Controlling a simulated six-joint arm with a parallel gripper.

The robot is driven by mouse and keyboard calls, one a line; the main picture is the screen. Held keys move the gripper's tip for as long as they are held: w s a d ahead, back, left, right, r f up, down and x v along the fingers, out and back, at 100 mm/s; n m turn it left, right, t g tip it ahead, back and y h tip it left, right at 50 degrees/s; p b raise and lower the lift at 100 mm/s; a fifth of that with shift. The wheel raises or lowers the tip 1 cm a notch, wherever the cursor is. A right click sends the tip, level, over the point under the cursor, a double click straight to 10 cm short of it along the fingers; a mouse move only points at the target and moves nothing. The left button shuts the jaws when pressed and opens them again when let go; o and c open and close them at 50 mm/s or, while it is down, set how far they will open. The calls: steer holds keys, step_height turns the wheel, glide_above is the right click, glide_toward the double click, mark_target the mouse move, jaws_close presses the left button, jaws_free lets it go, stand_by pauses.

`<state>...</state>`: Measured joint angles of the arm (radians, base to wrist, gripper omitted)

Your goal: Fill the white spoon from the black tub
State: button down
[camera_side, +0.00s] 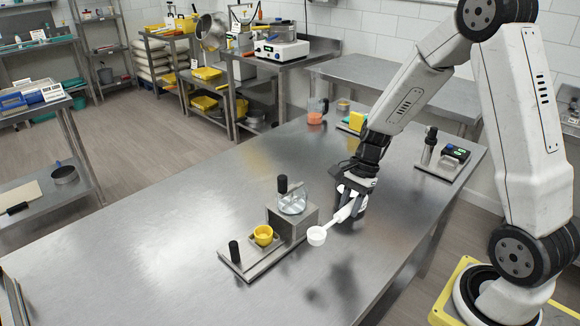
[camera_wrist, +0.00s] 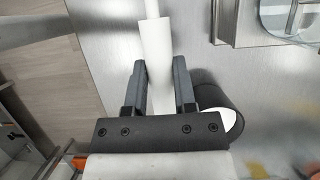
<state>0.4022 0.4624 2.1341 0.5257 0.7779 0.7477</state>
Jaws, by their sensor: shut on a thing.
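My gripper (camera_side: 352,203) is above the steel table, shut on the handle of the white spoon. The spoon's round bowl (camera_side: 317,236) sticks out to the lower left, clear of the table. In the wrist view the white handle (camera_wrist: 155,52) runs up between my gripper's dark fingers (camera_wrist: 160,72), and the bowl is out of frame. The black tub (camera_wrist: 210,97) shows there just right of the fingers, with white contents, partly hidden by my gripper. In the side view the tub is mostly hidden behind my gripper, and I cannot make out its rim.
A metal plate (camera_side: 240,270) bears a yellow cup (camera_side: 263,235), a black knob and a grey block (camera_side: 308,221) with a glass vessel (camera_side: 292,202). A jar with orange contents (camera_side: 315,118) and a yellow block stand further back. The table's left part is clear.

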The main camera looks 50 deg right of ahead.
stand_by(0.3)
steer(key=shift+w+d+r, duration=0.1)
steer(key=shift+w+d, duration=0.3)
steer(key=shift+d, duration=0.1)
steer(key=w+d+r, duration=0.3)
steer(key=d, duration=0.8)
steer(key=w+d+r, duration=0.2)
steer(key=w+d, duration=0.1)
steer(key=d, duration=0.9)
steer(key=shift+d+r, duration=0.3)
steer(key=shift+r, duration=0.1)
steer(key=shift+w+a, duration=0.1)
steer(key=a+f+h, duration=0.3)
steer(key=f+h, duration=0.2)
steer(key=h, duration=0.3)
steer(key=shift+a+f+h, duration=0.15)
steer(key=shift+a+h, duration=0.05)
steer(key=shift+h, duration=0.1)
